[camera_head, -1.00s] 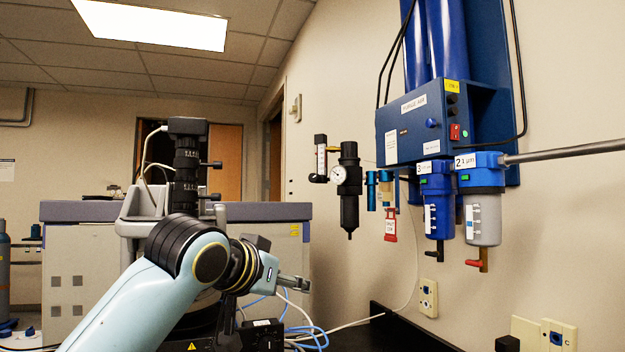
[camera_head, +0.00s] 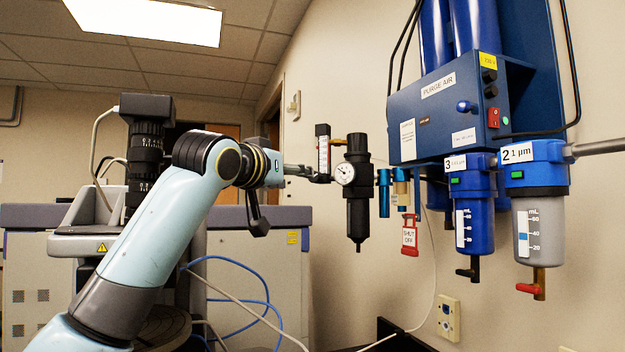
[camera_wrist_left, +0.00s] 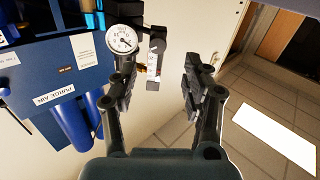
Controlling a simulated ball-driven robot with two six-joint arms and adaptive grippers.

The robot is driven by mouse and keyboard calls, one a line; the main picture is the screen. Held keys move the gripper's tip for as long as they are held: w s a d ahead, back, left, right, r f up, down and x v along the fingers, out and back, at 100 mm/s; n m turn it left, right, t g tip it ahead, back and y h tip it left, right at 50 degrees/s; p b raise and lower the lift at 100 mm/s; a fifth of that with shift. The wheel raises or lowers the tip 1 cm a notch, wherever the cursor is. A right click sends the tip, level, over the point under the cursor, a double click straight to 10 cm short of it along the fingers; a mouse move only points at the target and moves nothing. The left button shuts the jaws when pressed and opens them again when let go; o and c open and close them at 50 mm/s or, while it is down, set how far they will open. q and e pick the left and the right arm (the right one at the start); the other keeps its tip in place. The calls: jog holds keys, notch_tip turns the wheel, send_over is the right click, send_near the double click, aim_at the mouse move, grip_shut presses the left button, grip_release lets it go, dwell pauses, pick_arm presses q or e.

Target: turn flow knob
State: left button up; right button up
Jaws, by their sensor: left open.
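The flow meter (camera_head: 323,150) is a narrow upright tube with a white scale on the wall, left of the round pressure gauge (camera_head: 345,174). A small black knob (camera_head: 320,178) appears at its lower end, partly hard to separate from my fingers. My left gripper (camera_head: 306,172) reaches in from the left, close to the knob. In the left wrist view, my left gripper (camera_wrist_left: 158,72) is open and empty. The flow meter (camera_wrist_left: 154,64) shows between its two fingers, beyond the tips. I cannot tell whether anything touches. My right gripper is out of view.
A black regulator (camera_head: 357,200) hangs just right of the flow meter. A red shut-off tag (camera_head: 409,236), the blue purge air box (camera_head: 445,105) and filter bowls (camera_head: 473,210) are farther right. A black microscope-like column (camera_head: 147,150) stands behind my arm at left.

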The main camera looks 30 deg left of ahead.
aim_at(315, 177)
pick_arm(q)
jog(key=w+p, duration=0.3)
jog(key=w, duration=0.6)
jog(key=shift+w+a, duration=0.1)
jog(key=shift+w, duration=0.1)
jog(key=shift+c, duration=1.5)
jog(key=c, duration=0.4)
jog(key=shift+c, duration=1.4)
grip_shut()
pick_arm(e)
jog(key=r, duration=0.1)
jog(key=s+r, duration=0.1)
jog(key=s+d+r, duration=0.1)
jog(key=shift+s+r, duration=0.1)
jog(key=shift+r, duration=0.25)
